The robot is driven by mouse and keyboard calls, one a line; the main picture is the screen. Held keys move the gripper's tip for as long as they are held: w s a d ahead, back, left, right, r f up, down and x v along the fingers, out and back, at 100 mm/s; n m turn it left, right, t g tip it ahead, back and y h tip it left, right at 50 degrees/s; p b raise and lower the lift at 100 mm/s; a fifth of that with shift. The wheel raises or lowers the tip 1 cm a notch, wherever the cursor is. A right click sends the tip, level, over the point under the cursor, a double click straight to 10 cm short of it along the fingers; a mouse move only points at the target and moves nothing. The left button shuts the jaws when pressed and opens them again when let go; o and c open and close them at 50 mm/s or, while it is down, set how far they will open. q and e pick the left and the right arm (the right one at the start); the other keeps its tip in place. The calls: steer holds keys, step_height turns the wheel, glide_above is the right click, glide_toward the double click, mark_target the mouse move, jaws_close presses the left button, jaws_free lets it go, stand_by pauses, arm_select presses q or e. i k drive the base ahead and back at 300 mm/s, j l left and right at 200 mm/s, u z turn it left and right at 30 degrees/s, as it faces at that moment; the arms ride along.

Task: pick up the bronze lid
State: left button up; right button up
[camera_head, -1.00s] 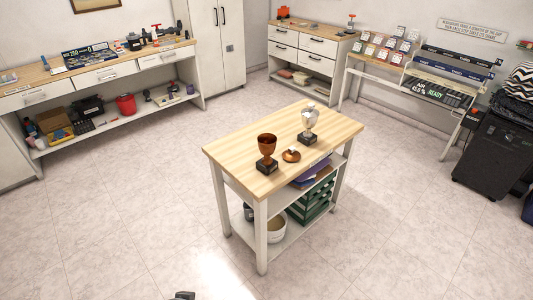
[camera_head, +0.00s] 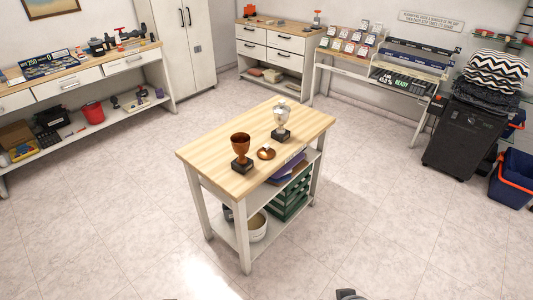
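The bronze lid (camera_head: 266,154) lies on the wooden top of the small work table (camera_head: 235,140), near its front right edge. It is a low, round, copper-brown piece with a pale spot on top. A bronze trophy cup (camera_head: 241,148) on a dark base stands upright just left of it, without a lid. A silver trophy (camera_head: 281,118) on a dark base stands behind the lid, to the right. A small dark part of mine, apparently my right gripper (camera_head: 347,295), shows at the bottom edge, far from the lid. Its fingers cannot be made out. My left gripper is out of view.
Under the tabletop are purple items (camera_head: 287,168), green crates (camera_head: 289,198) and a pale bucket (camera_head: 257,226). Benches line the back walls, and a black bin (camera_head: 463,140) stands at the right. The tiled floor around the table is clear.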

mark_target(265, 152)
steer(key=i+u, duration=0.1)
steer(key=u, duration=0.3)
steer(key=i+l+u, duration=0.1)
steer(key=u, duration=0.3)
steer(key=i+l+u, duration=0.5)
steer(key=i+l, duration=0.2)
steer(key=l, duration=0.2)
steer(key=i+l, duration=0.35)
steer(key=l, duration=0.2)
